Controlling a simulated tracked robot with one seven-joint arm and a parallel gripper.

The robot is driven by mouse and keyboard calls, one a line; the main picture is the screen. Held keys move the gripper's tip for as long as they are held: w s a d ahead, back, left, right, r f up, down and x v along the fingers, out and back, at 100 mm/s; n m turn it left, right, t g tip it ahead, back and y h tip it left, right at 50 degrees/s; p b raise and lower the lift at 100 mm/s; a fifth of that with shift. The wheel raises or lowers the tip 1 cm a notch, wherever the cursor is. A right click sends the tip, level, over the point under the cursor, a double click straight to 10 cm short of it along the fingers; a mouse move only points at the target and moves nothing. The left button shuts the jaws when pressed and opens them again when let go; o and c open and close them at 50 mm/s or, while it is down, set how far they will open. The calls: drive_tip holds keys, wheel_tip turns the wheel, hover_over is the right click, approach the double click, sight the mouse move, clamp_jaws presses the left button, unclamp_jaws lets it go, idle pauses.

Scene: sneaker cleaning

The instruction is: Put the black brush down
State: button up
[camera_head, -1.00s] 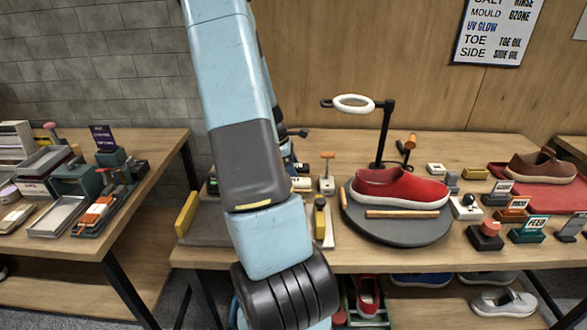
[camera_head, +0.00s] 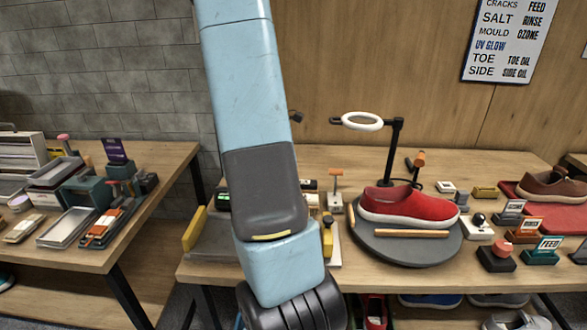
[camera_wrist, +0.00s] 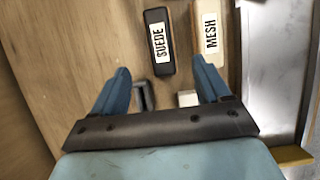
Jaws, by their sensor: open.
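A black brush labelled SUEDE (camera_wrist: 154,22) lies on the wooden tabletop in the wrist view. My gripper (camera_wrist: 160,68) is open, with its two blue fingers spread apart. The near end of the black brush shows between the fingertips in the picture, with a visible gap to each finger. A pale brush labelled MESH (camera_wrist: 209,15) lies just right of it. In the head view my arm hides this part of the bench, and my gripper cannot be made out there.
A grey tray edge (camera_wrist: 275,70) runs along the right of the wrist view. In the head view, a red sneaker (camera_head: 412,207) rests on a round dark turntable (camera_head: 400,250) right of my arm, below a ring lamp (camera_head: 362,121). A side table (camera_head: 60,255) stands left.

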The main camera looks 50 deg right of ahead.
drive_tip(key=a+r+m+t, duration=0.2)
drive_tip(key=a+r+t, duration=0.1)
drive_tip(key=a+r, duration=0.55)
drive_tip(key=a+r+m+t, duration=0.2)
drive_tip(key=a+r, duration=0.3)
drive_tip(key=a, duration=0.6)
drive_tip(key=s+a+r+m+t+y, duration=0.1)
drive_tip(key=s+a+r+m+t, duration=0.1)
drive_tip(key=s+a, duration=0.4)
drive_tip(key=s+a+r+m+t+y, duration=0.1)
drive_tip(key=s+a, duration=0.4)
drive_tip(key=a, duration=0.6)
drive_tip(key=shift+s+a+r+m+t+y, duration=0.25)
drive_tip(key=shift+s+r+m+t+y, duration=0.25)
drive_tip(key=shift+r, duration=0.75)
drive_tip(key=shift+w, duration=0.1)
